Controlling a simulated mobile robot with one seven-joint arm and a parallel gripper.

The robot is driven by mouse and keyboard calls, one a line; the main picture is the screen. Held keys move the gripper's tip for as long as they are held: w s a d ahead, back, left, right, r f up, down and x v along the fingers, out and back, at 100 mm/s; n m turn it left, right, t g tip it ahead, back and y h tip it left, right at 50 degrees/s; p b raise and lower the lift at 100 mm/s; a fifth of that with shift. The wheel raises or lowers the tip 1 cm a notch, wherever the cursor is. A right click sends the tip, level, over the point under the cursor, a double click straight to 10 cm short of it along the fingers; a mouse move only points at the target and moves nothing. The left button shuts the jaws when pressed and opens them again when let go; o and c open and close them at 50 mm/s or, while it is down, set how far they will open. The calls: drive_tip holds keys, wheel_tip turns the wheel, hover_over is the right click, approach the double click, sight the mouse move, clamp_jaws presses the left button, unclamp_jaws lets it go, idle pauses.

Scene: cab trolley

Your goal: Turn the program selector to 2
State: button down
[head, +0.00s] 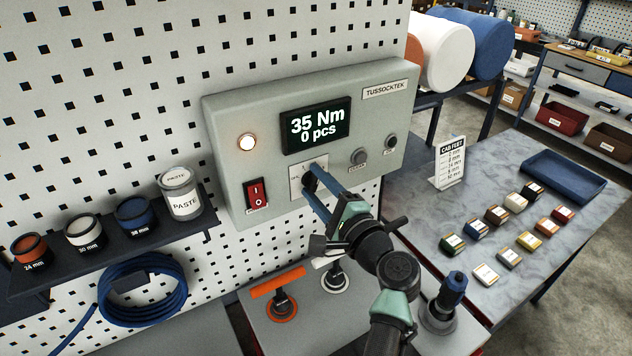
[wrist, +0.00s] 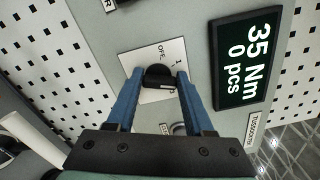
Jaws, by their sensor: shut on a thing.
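The program selector is a black knob (wrist: 158,76) on a white plate with printed marks, of which OFF and 1 are readable in the wrist view. A short white line shows on the knob's edge toward the lower right of that view; the mark it points to cannot be made out clearly. My gripper (wrist: 157,84) has its two blue fingers shut on the knob, one on each side. In the head view my gripper (head: 310,181) reaches the selector plate (head: 296,182) below the display and hides most of the knob.
The grey control box (head: 225,125) has a display (head: 317,124) reading "35 Nm 0 pcs", a lit lamp (head: 247,143), a red rocker switch (head: 256,192) and two round buttons at right (head: 358,157). Below stand an orange T-handle (head: 277,283) and other tools.

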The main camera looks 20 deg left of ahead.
drive_tip(key=shift+m, duration=0.3)
drive_tip(key=shift+c, duration=1.4)
unclamp_jaws()
drive_tip(key=b+v, duration=0.3)
drive_tip(key=v, duration=1)
